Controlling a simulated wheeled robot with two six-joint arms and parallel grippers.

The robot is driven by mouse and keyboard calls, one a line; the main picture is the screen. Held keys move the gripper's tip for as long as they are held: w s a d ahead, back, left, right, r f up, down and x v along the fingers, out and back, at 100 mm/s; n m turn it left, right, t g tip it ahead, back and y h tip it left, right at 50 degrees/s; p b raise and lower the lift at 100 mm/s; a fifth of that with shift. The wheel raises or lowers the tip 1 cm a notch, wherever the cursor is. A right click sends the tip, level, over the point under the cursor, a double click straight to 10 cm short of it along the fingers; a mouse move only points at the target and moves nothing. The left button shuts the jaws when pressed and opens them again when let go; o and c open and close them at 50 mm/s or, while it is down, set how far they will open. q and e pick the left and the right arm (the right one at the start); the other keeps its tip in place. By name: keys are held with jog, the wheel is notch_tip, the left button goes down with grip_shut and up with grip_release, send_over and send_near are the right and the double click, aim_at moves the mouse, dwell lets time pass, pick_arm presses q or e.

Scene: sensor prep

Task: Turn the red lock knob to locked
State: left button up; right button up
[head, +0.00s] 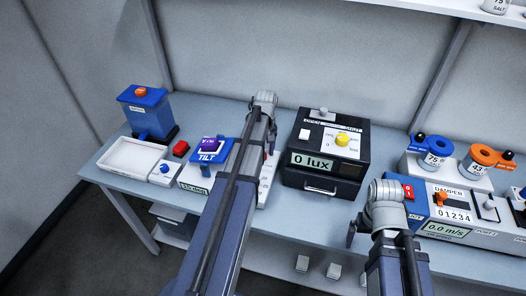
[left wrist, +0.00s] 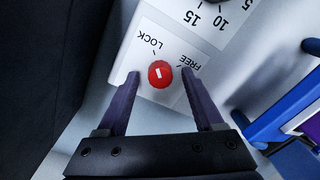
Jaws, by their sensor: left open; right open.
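The red lock knob (left wrist: 159,74) shows in the left wrist view on a white panel marked LOCK and FREE. It has a short white mark on its face; I cannot tell which label the mark points to. My left gripper (left wrist: 160,76) is open, its fingertips on either side of the knob with gaps to it. In the head view my left arm hides the knob, on the white tilt unit (head: 192,184) with its blue TILT stage (head: 212,147). My right gripper (head: 384,232) is open and empty in front of the damper unit (head: 470,234).
A black lux box (head: 325,157) stands right of my left arm. A white tray (head: 130,157), a red button (head: 181,148) and a blue dispenser (head: 146,107) are at the left. Orange and blue holders with jars (head: 435,160) stand at the right.

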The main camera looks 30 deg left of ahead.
pick_arm(q)
notch_tip(320, 180, up, 8)
jog(key=p, duration=0.7)
jog(key=shift+w+d+f, duration=0.1)
jog(key=shift+f, duration=0.15)
jog(key=shift+f, duration=0.2)
notch_tip(320, 180, down, 8)
jog(key=b, duration=0.8)
jog(key=shift+r, duration=0.2)
jog(key=shift+r, duration=0.15)
